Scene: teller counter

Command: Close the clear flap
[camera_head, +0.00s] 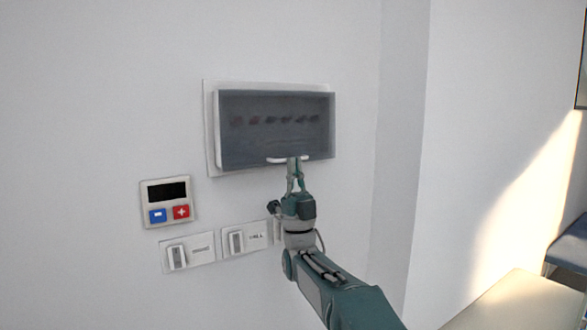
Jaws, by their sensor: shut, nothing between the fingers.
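The clear flap (270,105) is a dark-tinted see-through panel over a white wall box (209,130). It lies across the front of the box and seems to stand slightly proud at its lower edge; I cannot tell if it is fully flush. A row of several small dark and reddish items shows through it. A white handle (275,160) sits at the flap's lower edge. My gripper (294,161) is shut and empty, with its fingertips at the handle, touching it or just in front; I cannot tell which.
Left below the box is a panel (166,190) with a black display and blue minus and red plus buttons. A wall corner stands to the right, with a bench or table (525,302) at lower right.

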